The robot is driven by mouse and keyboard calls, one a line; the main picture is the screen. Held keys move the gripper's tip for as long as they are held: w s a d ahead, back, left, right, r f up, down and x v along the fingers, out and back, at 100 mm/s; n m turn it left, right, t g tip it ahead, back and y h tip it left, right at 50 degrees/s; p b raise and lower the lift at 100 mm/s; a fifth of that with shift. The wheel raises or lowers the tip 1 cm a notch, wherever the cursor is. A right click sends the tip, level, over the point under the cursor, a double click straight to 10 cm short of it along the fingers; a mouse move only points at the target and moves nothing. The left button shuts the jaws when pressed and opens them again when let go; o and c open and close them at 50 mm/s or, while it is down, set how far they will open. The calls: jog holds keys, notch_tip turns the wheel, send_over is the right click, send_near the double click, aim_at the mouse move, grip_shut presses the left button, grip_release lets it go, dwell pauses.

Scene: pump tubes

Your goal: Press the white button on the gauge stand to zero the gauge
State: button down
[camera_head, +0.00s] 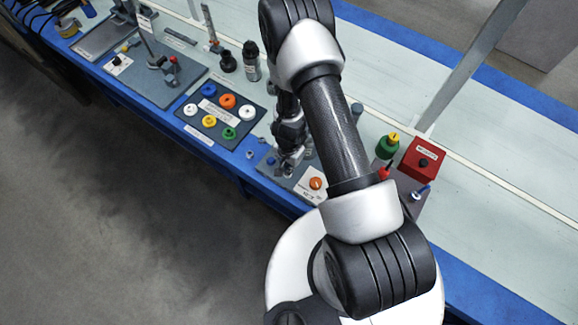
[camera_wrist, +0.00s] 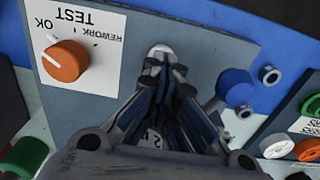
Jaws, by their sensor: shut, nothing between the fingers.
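My gripper (camera_head: 287,168) is shut and empty, low over a grey plate (camera_wrist: 205,45) at the bench's front edge. In the wrist view the closed fingertips (camera_wrist: 166,66) are just below a small white round piece (camera_wrist: 160,49) on that plate, which looks like the white button. I cannot tell whether they touch it. The plate also carries a white TEST panel with an orange knob (camera_wrist: 64,61), and a blue ball-shaped knob (camera_wrist: 235,86) stands to the right. No gauge dial shows clearly; my fingers and arm hide part of the stand.
A dark tray with coloured rings (camera_head: 228,101) lies left of my gripper. A red box (camera_head: 425,158) and a green-and-yellow part (camera_head: 387,146) stand to the right of my arm. Farther left is a plate with a post and black knob (camera_head: 117,61).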

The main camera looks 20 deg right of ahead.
notch_tip(320, 180, up, 14)
jog(key=p, duration=1.2)
jog(key=shift+f+p, duration=0.2)
jog(key=shift+p, duration=0.1)
dwell(0.4)
